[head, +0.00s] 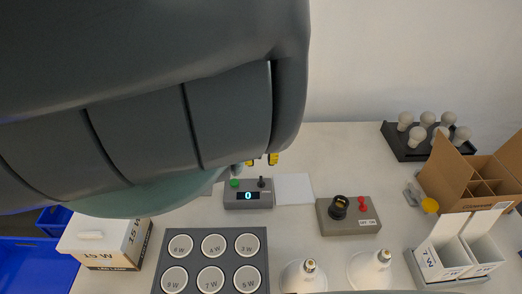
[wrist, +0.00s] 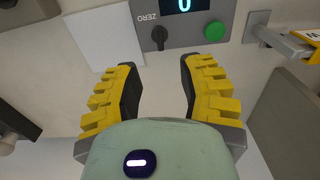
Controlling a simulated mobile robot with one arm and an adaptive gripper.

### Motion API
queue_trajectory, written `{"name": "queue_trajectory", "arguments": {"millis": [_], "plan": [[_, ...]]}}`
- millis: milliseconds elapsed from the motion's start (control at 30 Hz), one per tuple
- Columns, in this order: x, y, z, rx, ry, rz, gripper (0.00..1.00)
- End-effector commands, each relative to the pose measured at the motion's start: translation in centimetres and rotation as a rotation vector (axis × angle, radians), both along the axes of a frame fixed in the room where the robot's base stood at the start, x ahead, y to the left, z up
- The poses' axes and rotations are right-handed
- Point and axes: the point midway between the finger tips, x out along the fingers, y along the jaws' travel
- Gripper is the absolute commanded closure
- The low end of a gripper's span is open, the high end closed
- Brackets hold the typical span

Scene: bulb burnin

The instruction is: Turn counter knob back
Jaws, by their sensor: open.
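The counter box (head: 248,203) is grey, with a lit display reading 0 and a green button (head: 235,183). Its small black knob (head: 261,183) stands on the right in the head view. In the wrist view the counter box (wrist: 190,35) is at the top, cut off by the edge. There the knob (wrist: 160,36) lies beside the word ZERO and points toward my gripper. My gripper (wrist: 159,62) is open and empty, its yellow-backed fingers either side of a gap in line with the knob. In the head view only the yellow fingertips (head: 262,161) show behind my arm.
A white sheet (head: 294,188) lies beside the counter. A grey box with a black socket and red button (head: 335,228) is further right. A dark tray with several round white lids (head: 240,238) and two bulbs (head: 303,274) are in front. My arm hides the upper left.

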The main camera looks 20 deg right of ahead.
Motion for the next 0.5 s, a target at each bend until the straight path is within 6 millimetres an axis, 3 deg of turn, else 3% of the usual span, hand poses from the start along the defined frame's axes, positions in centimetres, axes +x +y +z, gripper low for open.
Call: {"name": "queue_trajectory", "arguments": {"millis": [200, 500], "plan": [[0.2, -0.1, 2.1, -0.004, -0.003, -0.001, 0.61], [0.1, 0.0, 2.8, -0.001, -0.002, 0.000, 0.61]]}}
